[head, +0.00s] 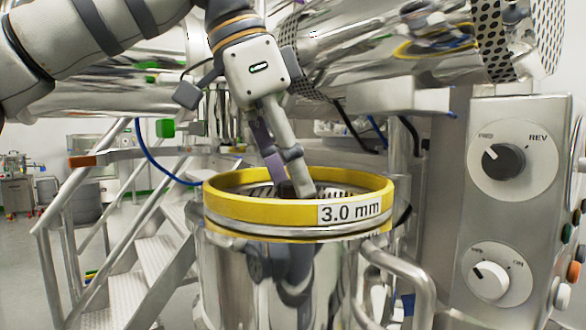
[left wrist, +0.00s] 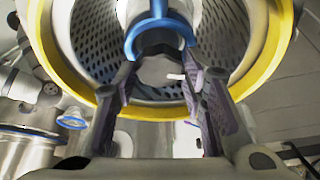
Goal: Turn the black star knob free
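My left gripper (head: 290,190) reaches down from above into the yellow ring (head: 262,210) marked 3.0 mm, on top of a steel housing. In the left wrist view the fingers (left wrist: 160,78) stand apart on either side of a dark grey knob-like piece (left wrist: 160,68), which I take for the star knob. Its lobes are not clear. A blue collar (left wrist: 150,32) lies right beyond it, with a perforated screen (left wrist: 90,45) around. I cannot tell whether the fingertips press on the knob. In the head view the ring's rim and the fingers hide most of it. My right gripper is not in view.
A control panel (head: 517,225) with a black dial (head: 503,161) and a white dial (head: 490,280) stands at the right. A bent steel handle (head: 410,275) sticks out from the housing. Metal stairs (head: 150,245) stand at the left, and large steel vessels (head: 385,50) behind.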

